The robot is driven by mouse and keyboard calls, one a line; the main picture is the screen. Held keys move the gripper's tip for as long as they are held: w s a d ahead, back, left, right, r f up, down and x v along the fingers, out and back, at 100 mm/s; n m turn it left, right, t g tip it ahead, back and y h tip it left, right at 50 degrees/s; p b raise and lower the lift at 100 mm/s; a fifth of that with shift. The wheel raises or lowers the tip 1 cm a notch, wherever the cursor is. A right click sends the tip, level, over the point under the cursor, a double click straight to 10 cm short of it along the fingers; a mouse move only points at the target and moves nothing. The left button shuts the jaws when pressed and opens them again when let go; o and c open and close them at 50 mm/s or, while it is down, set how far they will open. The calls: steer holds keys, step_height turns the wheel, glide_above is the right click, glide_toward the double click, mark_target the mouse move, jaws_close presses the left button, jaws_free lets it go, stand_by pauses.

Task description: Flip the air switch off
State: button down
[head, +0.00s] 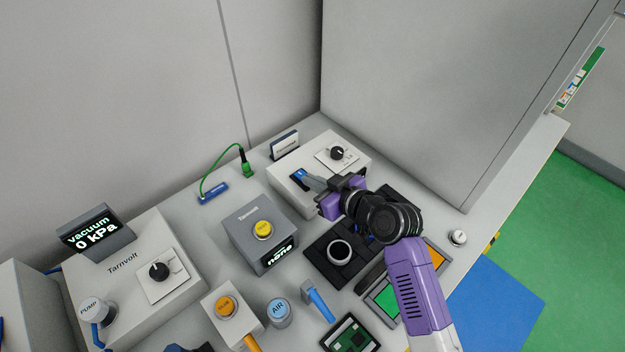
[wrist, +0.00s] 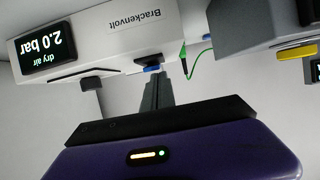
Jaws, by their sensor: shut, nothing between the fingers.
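The air unit is a white box (head: 290,195) labelled Brackenvolt, at the upper right of the bench in the head view. Its blue switch (head: 299,174) sits in a dark slot on the top. In the wrist view, which looks upside down, the unit's display (wrist: 47,50) reads dry air 2.0 bar, and the blue switch (wrist: 152,69) shows at the fingertips. My gripper (head: 308,178) is shut and empty, with its tips (wrist: 157,80) at the switch. I cannot tell whether they touch it. The tips partly hide the switch.
A black knob (head: 337,153) is on the same unit. A grey Tarnvolt box with a yellow button (head: 263,230) stands to its left, near a green cable (head: 222,166). A vacuum unit (head: 125,272) is at far left. A tall grey panel (head: 430,90) rises behind at right.

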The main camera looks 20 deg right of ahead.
steer(key=shift+f, duration=0.1)
steer(key=f+b, duration=0.1)
steer(key=b, duration=0.3)
steer(key=shift+s+f+t+b, duration=0.1)
steer(key=shift+f+t+b, duration=0.15)
steer(key=shift+t+b, duration=0.15)
steer(key=shift+r+p, duration=0.45)
steer(key=shift+p, duration=0.1)
steer(key=shift+r, duration=0.1)
steer(key=shift+r+p, duration=0.55)
steer(key=shift+r, duration=0.15)
